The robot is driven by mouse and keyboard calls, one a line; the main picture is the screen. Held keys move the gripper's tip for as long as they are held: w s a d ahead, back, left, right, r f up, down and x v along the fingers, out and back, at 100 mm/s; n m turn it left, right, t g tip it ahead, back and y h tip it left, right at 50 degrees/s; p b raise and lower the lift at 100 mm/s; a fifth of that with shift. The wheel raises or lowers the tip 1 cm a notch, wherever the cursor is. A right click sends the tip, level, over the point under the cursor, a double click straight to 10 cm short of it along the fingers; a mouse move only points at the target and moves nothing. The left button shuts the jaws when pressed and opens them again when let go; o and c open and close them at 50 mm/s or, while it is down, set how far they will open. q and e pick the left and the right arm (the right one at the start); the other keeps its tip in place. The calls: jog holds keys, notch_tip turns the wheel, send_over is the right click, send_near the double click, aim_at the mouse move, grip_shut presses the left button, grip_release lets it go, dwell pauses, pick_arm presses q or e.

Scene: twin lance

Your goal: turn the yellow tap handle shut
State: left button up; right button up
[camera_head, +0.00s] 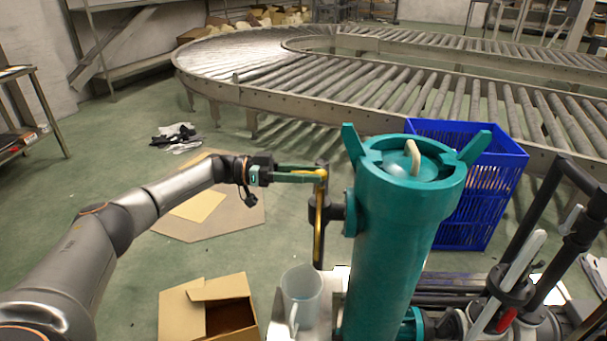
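The yellow tap handle (319,222) is a thin strip running up and down along a black upright pipe (318,250). A black side branch (338,212) joins that pipe to a tall teal cylinder (390,250). My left gripper (318,175) reaches in from the left with its green fingers at the handle's top end. A bit of yellow shows between the fingertips, but I cannot tell whether they press on it. The fingers partly hide the handle's upper end. My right gripper is not in view.
The teal cylinder, with upright lugs, stands right beside the tap. A pale jug (301,290) and an open cardboard box (208,308) are below. A blue crate (490,190) stands behind the cylinder. Black pipes with pale levers (520,270) are at right. A roller conveyor (400,85) curves behind.

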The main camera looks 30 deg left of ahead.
pick_arm(q)
jog(key=shift+w+f, duration=0.1)
jog(key=shift+s+a, duration=0.3)
jog(key=shift+a, duration=0.35)
jog(key=b+v, duration=0.1)
jog(key=v, duration=1)
jog(key=shift+s+a, duration=0.1)
